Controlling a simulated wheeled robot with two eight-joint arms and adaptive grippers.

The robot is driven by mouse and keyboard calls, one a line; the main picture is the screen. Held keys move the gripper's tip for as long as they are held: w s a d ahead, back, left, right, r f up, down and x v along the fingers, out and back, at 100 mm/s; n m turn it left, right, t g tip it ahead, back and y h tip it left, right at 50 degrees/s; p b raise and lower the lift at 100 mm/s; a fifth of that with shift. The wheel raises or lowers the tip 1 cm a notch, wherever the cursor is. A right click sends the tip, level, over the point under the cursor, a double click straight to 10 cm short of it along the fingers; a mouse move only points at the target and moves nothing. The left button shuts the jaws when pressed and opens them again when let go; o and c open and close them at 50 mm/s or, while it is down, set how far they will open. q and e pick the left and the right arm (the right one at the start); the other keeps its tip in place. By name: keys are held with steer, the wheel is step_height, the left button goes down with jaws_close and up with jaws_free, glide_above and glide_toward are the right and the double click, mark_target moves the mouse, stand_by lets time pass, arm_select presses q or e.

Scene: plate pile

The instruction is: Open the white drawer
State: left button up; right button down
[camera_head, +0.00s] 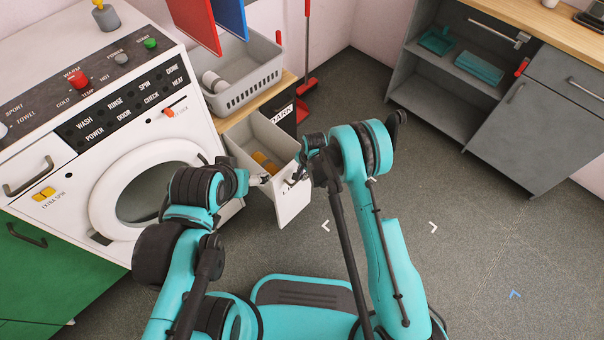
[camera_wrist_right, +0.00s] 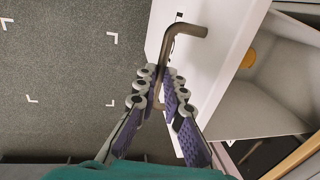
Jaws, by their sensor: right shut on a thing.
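The white drawer (camera_head: 291,205) stands pulled out from the cabinet between the washing machine and the red broom. Its inside shows, with orange-yellow items (camera_head: 265,162) at the bottom. In the right wrist view the white drawer front (camera_wrist_right: 225,30) carries a brown bar handle (camera_wrist_right: 186,30). My right gripper (camera_wrist_right: 163,95) has its purple-padded fingers closed around the handle. In the head view my right gripper (camera_head: 298,178) is at the drawer front, partly hidden by its own arm. My left gripper (camera_head: 262,180) is near the drawer's left side; its fingers are too small to judge.
A washing machine (camera_head: 100,125) stands left of the drawer, its round door close to my left arm. A grey basket (camera_head: 245,75) sits on the wooden top above the drawer. Open grey floor (camera_head: 390,150) lies to the right, before grey cabinets (camera_head: 540,130).

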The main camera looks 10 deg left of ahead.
steer(key=c, duration=1.6)
jaws_free()
step_height(320, 180, up, 12)
steer(key=s+d, duration=0.1)
steer(key=d, duration=0.1)
steer(key=shift+s, duration=0.2)
